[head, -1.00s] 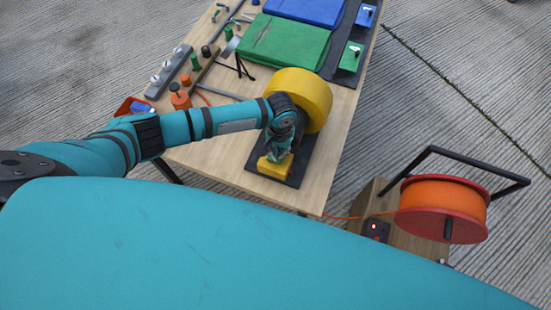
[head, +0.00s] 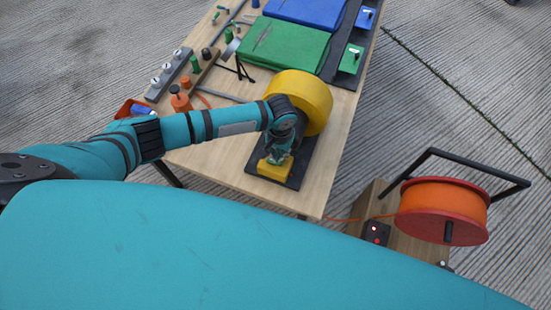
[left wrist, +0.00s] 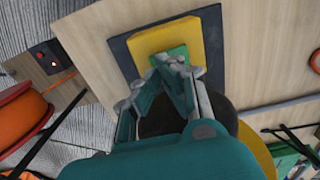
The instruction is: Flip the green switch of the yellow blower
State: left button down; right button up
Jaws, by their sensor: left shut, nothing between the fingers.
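The yellow blower (head: 312,90) has a round drum and a low yellow box (head: 272,171) on a dark base plate, at the front end of the table. The green switch (left wrist: 167,56) sits on the yellow box in the left wrist view, partly hidden by the fingertips. My left gripper (head: 273,160) is shut and empty, pointing down at the box. In the left wrist view its fingertips (left wrist: 178,66) are right at the switch; I cannot tell whether they touch it. How far the switch is tilted is unclear. My right gripper is not in view.

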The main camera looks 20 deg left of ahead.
pick_arm(q)
jog(key=shift+f+b, duration=0.7)
jog(key=shift+f, duration=0.55)
dwell(0.8)
jog(key=shift+r, duration=0.15)
notch_tip(320, 180, up, 7)
jog(key=p, duration=0.8)
dwell(0.4)
